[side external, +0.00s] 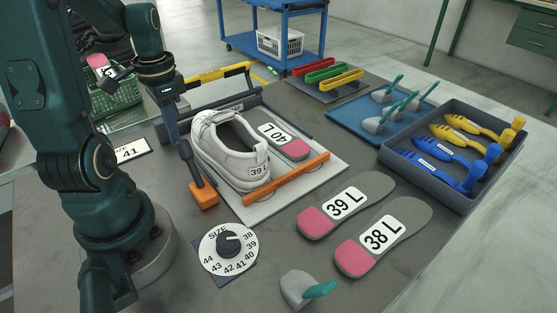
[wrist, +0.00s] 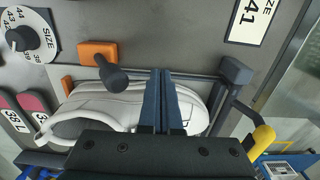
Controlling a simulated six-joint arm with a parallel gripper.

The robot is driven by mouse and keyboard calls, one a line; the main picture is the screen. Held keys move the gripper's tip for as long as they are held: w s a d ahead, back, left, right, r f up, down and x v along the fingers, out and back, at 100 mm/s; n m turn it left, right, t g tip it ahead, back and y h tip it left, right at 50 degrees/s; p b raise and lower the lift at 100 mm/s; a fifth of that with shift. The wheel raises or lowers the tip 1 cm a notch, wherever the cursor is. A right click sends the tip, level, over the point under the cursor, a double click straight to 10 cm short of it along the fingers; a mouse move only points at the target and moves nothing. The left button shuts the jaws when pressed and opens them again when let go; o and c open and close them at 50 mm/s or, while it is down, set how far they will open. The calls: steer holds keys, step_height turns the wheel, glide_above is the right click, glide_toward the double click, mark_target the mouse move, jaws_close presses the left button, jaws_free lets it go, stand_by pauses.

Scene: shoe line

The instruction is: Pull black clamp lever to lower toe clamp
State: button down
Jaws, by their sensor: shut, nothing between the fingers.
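The black clamp lever (side external: 185,151) stands on an orange base (side external: 204,196) beside the heel half of a white shoe (side external: 224,153) marked 39 L. In the wrist view the lever's round black knob (wrist: 116,79) is left of my gripper (wrist: 161,72), with a gap between. My gripper's blue fingers are together and empty, over the shoe's side. A dark bar with a yellow and black arm (side external: 217,74) crosses near the toe. The yellow end also shows in the wrist view (wrist: 263,137). I cannot tell whether this is the toe clamp, or whether it touches the shoe.
The shoe stands on a pale plate (side external: 320,178) with an orange heel bar (side external: 300,177) and an insole. A size dial (side external: 228,249) is in front. Two insoles, 39 L (side external: 346,204) and 38 L (side external: 382,238), lie right. A dark tray (side external: 428,180) holds yellow and blue shoe trees.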

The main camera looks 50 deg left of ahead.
mark_target(180, 142)
steer(key=shift+d, duration=0.1)
steer(key=shift+d, duration=1.7)
steer(key=shift+s, duration=0.1)
steer(key=shift+a, duration=0.8)
step_height(180, 142, up, 9)
stand_by(0.3)
